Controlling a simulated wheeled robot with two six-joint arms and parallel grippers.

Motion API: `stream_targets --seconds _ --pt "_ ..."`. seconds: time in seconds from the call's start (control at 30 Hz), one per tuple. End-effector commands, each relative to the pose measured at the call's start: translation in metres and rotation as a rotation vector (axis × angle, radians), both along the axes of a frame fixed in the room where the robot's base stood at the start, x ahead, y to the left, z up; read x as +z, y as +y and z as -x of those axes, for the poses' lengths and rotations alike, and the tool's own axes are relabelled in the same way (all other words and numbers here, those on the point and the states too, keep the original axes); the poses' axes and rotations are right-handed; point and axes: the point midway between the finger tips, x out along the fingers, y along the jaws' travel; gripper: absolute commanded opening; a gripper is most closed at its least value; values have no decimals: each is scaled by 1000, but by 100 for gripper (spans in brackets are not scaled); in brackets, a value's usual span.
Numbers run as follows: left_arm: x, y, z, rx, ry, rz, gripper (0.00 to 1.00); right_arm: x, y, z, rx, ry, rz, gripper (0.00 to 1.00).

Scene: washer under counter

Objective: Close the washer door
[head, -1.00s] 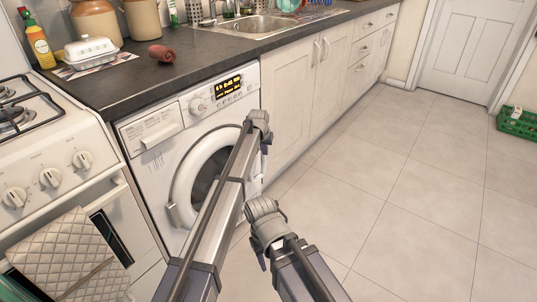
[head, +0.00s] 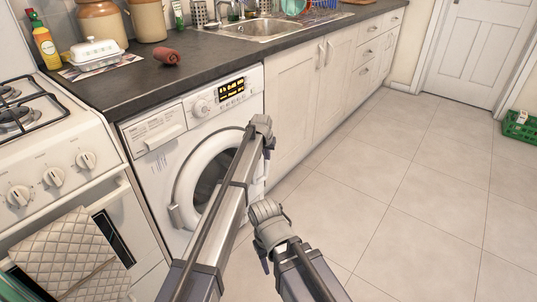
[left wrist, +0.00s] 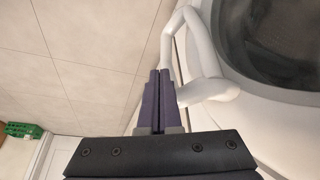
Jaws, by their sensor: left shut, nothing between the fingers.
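The white washer (head: 160,165) stands under the counter, beside the stove. Its round door (head: 187,185) has a white rim and dark glass, partly hidden behind my left arm. I cannot tell from the head view how far the door stands from the washer front. My left gripper (head: 270,147) is at the washer's right side, pointing down. In the left wrist view its two purple fingers (left wrist: 159,85) are together and empty, close beside a white curved part (left wrist: 205,65) near the dark glass (left wrist: 275,40). My right gripper (head: 263,258) hangs lower over the floor; its fingers are mostly hidden.
The stove (head: 50,165) with a hanging quilted cloth (head: 70,255) is to the left. White cupboards (head: 315,95) run to the right of the washer under the dark counter (head: 130,85). A green crate (head: 518,130) stands far right.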

Motion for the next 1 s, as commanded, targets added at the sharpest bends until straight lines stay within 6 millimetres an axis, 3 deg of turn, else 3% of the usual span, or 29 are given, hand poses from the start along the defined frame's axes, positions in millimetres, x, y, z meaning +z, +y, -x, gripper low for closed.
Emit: stream_targets --seconds 0.1,0.2,0.6,1.0 --pt "1 -1 26 -3 8 3 0 2 0 0 0 0 0 50" --pt "25 -3 29 -5 8 3 0 26 0 0 -3 0 2 50" --pt "83 -10 55 -7 11 4 0 84 -1 1 -12 2 3 50" --pt "91 -11 60 -6 11 4 0 92 0 1 -13 3 1 50"
